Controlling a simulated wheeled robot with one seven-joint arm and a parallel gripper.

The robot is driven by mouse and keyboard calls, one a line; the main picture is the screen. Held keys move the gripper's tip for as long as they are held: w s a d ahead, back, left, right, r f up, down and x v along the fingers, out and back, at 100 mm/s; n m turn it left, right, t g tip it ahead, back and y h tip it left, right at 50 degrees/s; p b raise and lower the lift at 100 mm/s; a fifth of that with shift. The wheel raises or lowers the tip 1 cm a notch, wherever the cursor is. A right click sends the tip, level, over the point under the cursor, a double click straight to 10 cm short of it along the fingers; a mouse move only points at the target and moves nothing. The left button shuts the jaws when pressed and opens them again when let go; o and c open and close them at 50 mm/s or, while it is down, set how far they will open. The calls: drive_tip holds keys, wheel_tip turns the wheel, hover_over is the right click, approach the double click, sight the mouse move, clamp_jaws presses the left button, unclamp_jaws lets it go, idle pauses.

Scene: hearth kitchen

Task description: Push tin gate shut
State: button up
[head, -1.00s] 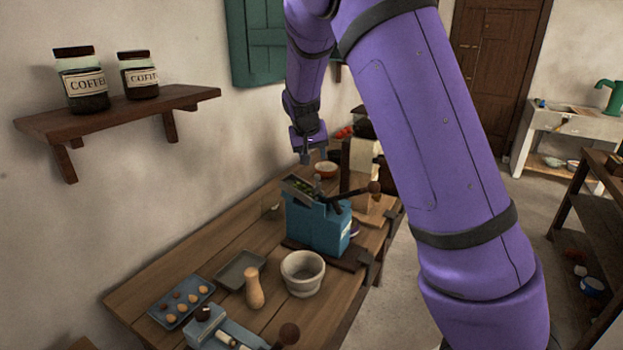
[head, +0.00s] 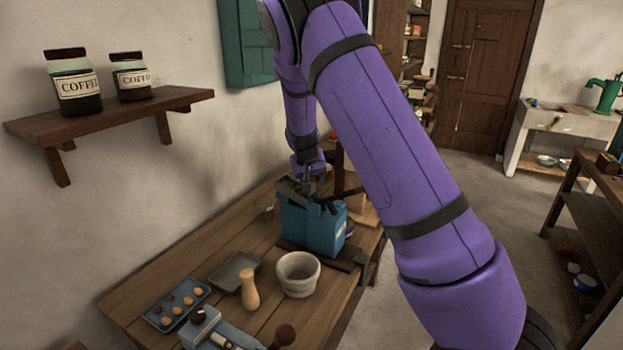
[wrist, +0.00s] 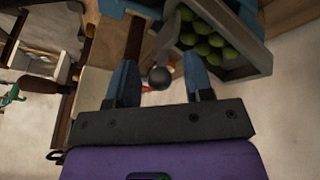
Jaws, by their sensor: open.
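A blue box-shaped machine (head: 312,225) is clamped on the wooden bench, with a grey metal hopper (head: 291,190) on top. In the wrist view the hopper (wrist: 244,70) holds several green round fruits (wrist: 205,42). My gripper (wrist: 160,62) is open, its two blue fingers apart beside the hopper. A dark round knob (wrist: 159,77) shows between the fingers; I cannot tell whether it touches them. In the head view my gripper (head: 308,177) is just above the machine's top. I cannot clearly pick out the tin gate or whether it stands open.
A stone mortar (head: 298,274), a wooden pestle (head: 249,289), a grey tray (head: 235,271) and a blue tray (head: 177,305) of small round things stand nearer on the bench. A wall shelf (head: 110,118) with coffee jars is at the left. Open floor lies right of the bench.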

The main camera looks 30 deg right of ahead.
drive_tip(key=shift+c, duration=0.2)
clamp_jaws()
drive_tip(key=shift+s+f, duration=0.1)
drive_tip(key=shift+f, duration=1.3)
drive_tip(key=shift+o, duration=0.2)
unclamp_jaws()
